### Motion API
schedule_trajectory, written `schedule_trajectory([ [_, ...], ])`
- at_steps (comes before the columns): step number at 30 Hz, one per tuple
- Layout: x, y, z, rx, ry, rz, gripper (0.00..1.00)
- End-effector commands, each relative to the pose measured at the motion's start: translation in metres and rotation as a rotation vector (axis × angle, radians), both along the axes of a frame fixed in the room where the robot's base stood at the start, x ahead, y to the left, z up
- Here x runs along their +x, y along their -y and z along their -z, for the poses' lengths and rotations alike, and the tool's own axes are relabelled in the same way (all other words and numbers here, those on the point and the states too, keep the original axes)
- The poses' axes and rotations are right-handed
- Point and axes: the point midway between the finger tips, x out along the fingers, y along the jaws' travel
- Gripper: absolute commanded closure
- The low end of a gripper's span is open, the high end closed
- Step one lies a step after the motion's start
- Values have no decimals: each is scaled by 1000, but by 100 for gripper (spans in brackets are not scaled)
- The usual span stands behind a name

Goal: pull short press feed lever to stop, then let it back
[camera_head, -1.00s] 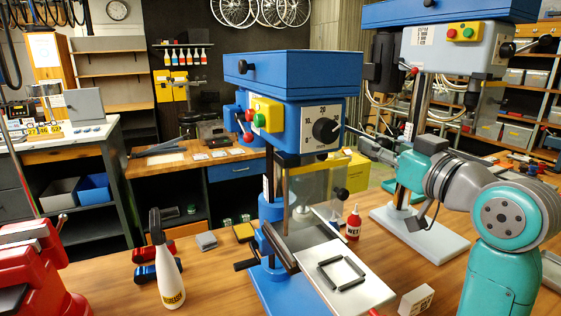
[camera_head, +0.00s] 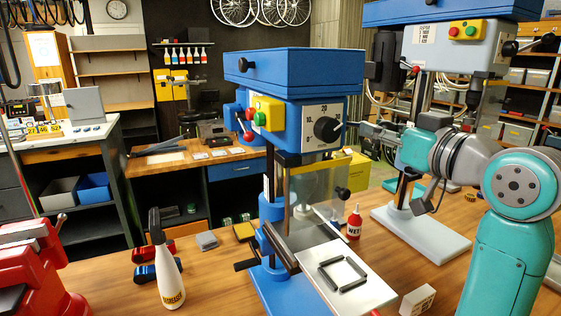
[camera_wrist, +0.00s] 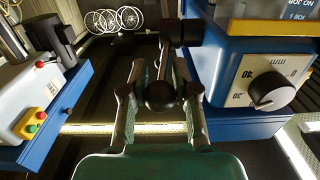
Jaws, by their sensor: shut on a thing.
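The short press (camera_head: 290,75) is the blue machine in the middle of the head view. Its front plate has a scale and a round black hub (camera_head: 327,130). The feed lever's end lies to the right of this hub, at my gripper (camera_head: 366,126). In the wrist view my gripper (camera_wrist: 160,90) is shut on the dark ball knob of the feed lever (camera_wrist: 161,97), with a finger on each side. The scale plate with its black knob (camera_wrist: 272,92) shows at the right there. The fingertips hide part of the lever.
The tall press (camera_head: 420,50) stands close on the right, behind my arm. A white bottle (camera_head: 168,275) and red vise (camera_head: 35,265) stand left.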

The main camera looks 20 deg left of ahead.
Motion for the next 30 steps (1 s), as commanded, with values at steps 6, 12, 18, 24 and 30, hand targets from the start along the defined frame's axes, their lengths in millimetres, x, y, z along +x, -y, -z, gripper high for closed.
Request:
schedule_trajectory([
  [6,-5,0,-11,4,14,-4,100],
  [12,-5,1,-14,4,17,-2,100],
  [18,-4,0,-33,6,19,-1,100],
  [24,-2,0,-45,6,18,1,100],
  [30,-2,1,-45,6,19,2,59],
])
